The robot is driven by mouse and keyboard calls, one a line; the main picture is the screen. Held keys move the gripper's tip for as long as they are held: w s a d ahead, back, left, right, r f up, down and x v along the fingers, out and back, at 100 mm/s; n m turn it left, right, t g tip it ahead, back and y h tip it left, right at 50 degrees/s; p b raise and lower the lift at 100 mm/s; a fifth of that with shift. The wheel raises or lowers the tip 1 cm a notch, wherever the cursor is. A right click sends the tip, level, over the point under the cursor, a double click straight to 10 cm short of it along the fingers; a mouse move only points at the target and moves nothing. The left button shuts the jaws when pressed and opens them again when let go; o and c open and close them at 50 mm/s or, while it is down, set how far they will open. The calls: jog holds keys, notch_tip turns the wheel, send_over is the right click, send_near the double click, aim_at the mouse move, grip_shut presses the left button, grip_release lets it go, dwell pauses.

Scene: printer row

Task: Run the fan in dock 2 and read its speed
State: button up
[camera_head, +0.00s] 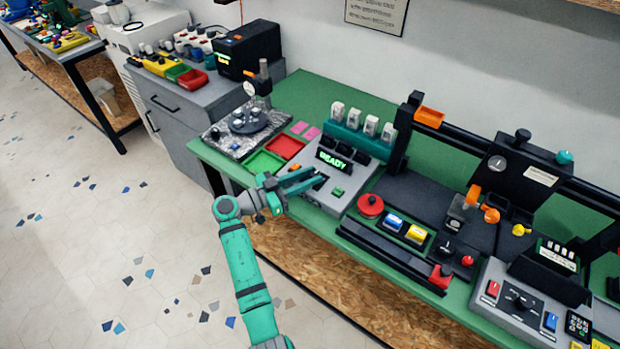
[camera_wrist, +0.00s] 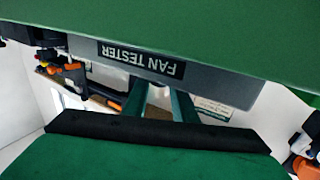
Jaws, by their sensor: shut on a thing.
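The fan tester (camera_head: 325,200) is a grey box on the green bench, with a black display reading READY (camera_head: 334,161) in green. Its upside-down FAN TESTER label (camera_wrist: 140,58) shows in the wrist view. A green button (camera_head: 338,191) and an orange one (camera_head: 296,167) are on its top. My gripper (camera_head: 306,180) is at the tester's left front, below the display. Its teal fingers also show in the wrist view (camera_wrist: 160,98), partly hidden by the tester. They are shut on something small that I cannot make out. I cannot tell which place is dock 2.
A teal rack (camera_head: 350,142) with several white pieces stands behind the tester. Green (camera_head: 262,163) and red (camera_head: 285,146) trays lie to its left. A red round knob (camera_head: 370,206) and a black fixture (camera_head: 425,213) are close on its right. Floor in front is clear.

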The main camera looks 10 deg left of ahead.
jog(key=shift+d+f+m+g, duration=0.2)
jog(key=shift+m+g, duration=0.1)
jog(key=shift+g, duration=0.1)
jog(key=o, duration=1)
jog(key=shift+d, duration=0.2)
jog(key=shift+o, duration=0.2)
jog(key=shift+a+r, duration=0.15)
jog(key=shift+a, duration=0.35)
jog(key=v, duration=1)
jog(key=shift+s+a+f, duration=0.15)
jog(key=shift+a+f, duration=0.1)
jog(key=shift+d, duration=0.15)
jog(key=shift+s+a, duration=0.1)
jog(key=shift+a, duration=0.15)
